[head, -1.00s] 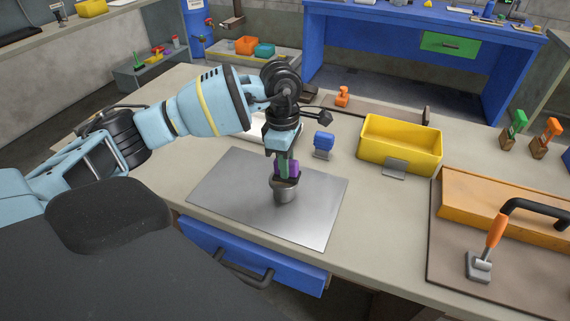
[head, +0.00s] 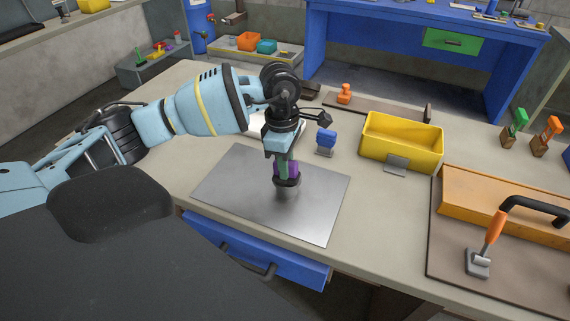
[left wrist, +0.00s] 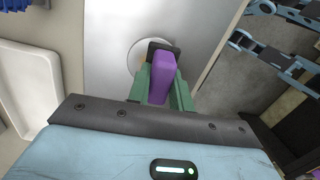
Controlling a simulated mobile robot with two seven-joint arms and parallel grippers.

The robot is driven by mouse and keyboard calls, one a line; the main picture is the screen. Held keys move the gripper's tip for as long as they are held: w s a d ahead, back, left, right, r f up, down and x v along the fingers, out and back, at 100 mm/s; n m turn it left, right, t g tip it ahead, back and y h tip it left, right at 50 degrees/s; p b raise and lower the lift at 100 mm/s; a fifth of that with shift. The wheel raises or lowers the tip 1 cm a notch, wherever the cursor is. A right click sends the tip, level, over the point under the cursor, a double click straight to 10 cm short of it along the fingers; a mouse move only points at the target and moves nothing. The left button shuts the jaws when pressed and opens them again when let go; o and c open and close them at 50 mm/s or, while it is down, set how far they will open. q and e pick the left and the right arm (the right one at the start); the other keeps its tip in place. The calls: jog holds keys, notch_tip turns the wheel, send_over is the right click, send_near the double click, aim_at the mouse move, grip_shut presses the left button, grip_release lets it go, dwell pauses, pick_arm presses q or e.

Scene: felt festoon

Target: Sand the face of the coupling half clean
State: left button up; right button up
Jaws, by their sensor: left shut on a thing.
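The coupling half (head: 288,192) is a short grey metal cylinder standing on a metal plate (head: 235,180). My left gripper (head: 286,170), with green fingers, points down and is shut on a purple sanding block (head: 293,168). The block's dark base lies over the top of the coupling half and seems to touch it. In the left wrist view the purple block (left wrist: 162,76) sits between the green fingers, and a round pale rim of the coupling half (left wrist: 136,56) shows beside it. Most of the face is hidden. My right gripper does not show in the head view.
A blue-topped item (head: 326,140) on a small stand is just right of my gripper. A yellow bin (head: 402,157) stands farther right. A brown board (head: 445,262) holds an orange-handled tool (head: 492,240). The front right of the plate is clear.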

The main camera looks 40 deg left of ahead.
pick_arm(q)
jog(key=shift+w+a+f+b, duration=0.1)
jog(key=shift+w+b, duration=0.2)
jog(key=shift+w, duration=0.55)
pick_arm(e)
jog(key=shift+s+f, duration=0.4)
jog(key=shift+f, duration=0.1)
pick_arm(q)
jog(key=shift+s, duration=0.1)
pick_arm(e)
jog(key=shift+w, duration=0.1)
pick_arm(q)
jog(key=shift+s+p, duration=0.3)
jog(key=shift+s, duration=0.85)
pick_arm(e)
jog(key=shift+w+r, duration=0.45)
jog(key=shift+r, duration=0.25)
pick_arm(q)
jog(key=shift+w, duration=0.1)
